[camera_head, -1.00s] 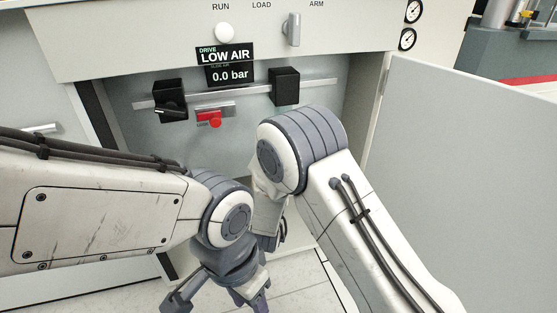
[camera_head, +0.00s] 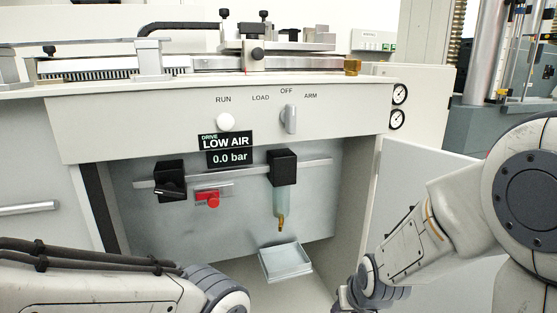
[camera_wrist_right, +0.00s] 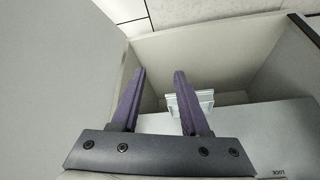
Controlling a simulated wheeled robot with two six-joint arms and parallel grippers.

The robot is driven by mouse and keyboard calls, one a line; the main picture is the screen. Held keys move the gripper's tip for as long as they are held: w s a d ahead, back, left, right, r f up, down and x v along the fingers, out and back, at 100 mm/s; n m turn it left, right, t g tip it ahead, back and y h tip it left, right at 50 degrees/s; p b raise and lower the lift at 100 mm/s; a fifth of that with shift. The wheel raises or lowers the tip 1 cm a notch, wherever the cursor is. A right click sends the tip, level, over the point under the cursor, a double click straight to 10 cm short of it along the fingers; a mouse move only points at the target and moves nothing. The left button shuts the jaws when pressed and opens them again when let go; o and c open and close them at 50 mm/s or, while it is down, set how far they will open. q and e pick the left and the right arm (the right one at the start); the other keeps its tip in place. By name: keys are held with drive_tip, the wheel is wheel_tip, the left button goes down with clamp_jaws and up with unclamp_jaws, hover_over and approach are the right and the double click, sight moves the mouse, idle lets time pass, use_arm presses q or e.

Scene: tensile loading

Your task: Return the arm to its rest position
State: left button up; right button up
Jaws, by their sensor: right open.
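My right arm (camera_head: 450,215) comes in from the right in the head view, its forearm reaching down and left beside the cabinet's open door. Its gripper is not clearly seen there. In the right wrist view my right gripper (camera_wrist_right: 160,73) is open, with two purple fingers apart and nothing between them. A pale tray (camera_wrist_right: 190,103) lies beyond the fingers inside the cabinet. My left arm (camera_head: 110,290) crosses the lower left of the head view. Its gripper is below the frame.
The open cabinet holds a LOW AIR 0.0 bar display (camera_head: 228,149), a red button (camera_head: 212,201), a black-capped clear bowl (camera_head: 283,195) and the tray (camera_head: 285,262). The open door (camera_head: 415,200) stands close to my right arm. A bench (camera_head: 200,88) with fixtures is above.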

drive_tip(key=s+d+g, duration=0.3)
drive_tip(key=s, duration=0.5)
drive_tip(key=s+a+r+n+g+p, duration=0.2)
drive_tip(key=s+a+r+n+p, duration=0.65)
drive_tip(key=s+a+r, duration=0.65)
wheel_tip(320, 180, up, 38)
drive_tip(key=w+d+m+p, duration=0.1)
drive_tip(key=d+p, duration=0.1)
drive_tip(key=p, duration=3.7)
drive_tip(key=shift+w+r, duration=0.25)
drive_tip(key=shift+w, duration=0.05)
